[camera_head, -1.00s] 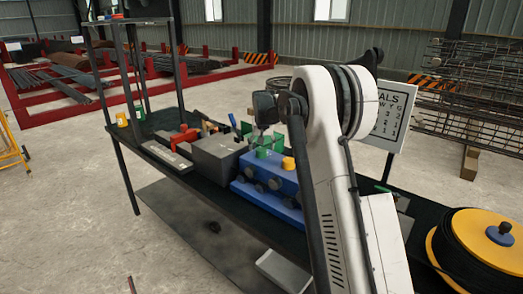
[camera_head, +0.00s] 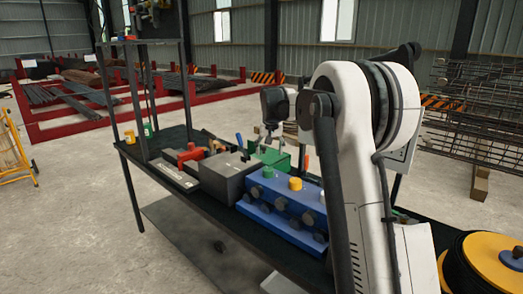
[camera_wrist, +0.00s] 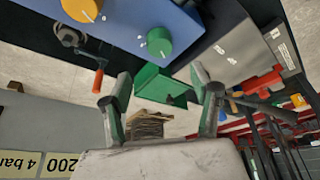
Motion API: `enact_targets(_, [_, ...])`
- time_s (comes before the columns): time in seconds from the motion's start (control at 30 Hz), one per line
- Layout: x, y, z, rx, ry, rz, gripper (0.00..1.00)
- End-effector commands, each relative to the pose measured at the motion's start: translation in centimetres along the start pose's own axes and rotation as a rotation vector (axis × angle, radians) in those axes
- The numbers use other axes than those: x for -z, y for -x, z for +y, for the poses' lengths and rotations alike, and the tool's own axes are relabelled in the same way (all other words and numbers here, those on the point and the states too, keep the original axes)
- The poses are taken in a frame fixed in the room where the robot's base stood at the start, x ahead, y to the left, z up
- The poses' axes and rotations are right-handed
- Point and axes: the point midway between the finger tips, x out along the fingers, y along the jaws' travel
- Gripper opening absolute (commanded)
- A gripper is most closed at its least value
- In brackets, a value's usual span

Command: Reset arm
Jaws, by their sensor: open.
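My gripper (camera_head: 268,139) is above the workbench, among the tools beyond the blue box. In the wrist view its two fingers are spread apart (camera_wrist: 161,80), with nothing clamped between them. A green block-like part (camera_wrist: 158,86) shows beyond the gap between the fingers; how far it is from them is hard to tell. My white arm rises at the right of the head view and hides part of the bench.
The dark workbench (camera_head: 185,222) carries a blue box (camera_head: 280,208) with yellow and green knobs, a grey box (camera_head: 222,177) and a red tool (camera_head: 191,154). A yellow reel (camera_head: 497,266) stands at right. Red racks (camera_head: 75,127) are behind.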

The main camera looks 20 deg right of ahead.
Motion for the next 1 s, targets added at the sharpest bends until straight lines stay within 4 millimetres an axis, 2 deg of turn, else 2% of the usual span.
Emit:
enact_targets(0.27, [-0.4,0.6,-0.2,0.002,0.004,0.002,0.59])
enact_targets(0.43, [-2.6,3.7,-1.4,0.013,0.026,0.017,0.59])
enact_targets(0.7, [-9.0,10.3,-3.8,0.040,0.082,0.053,0.59])
enact_targets(1.0, [-17.6,15.8,-5.4,0.072,0.139,0.092,0.59])
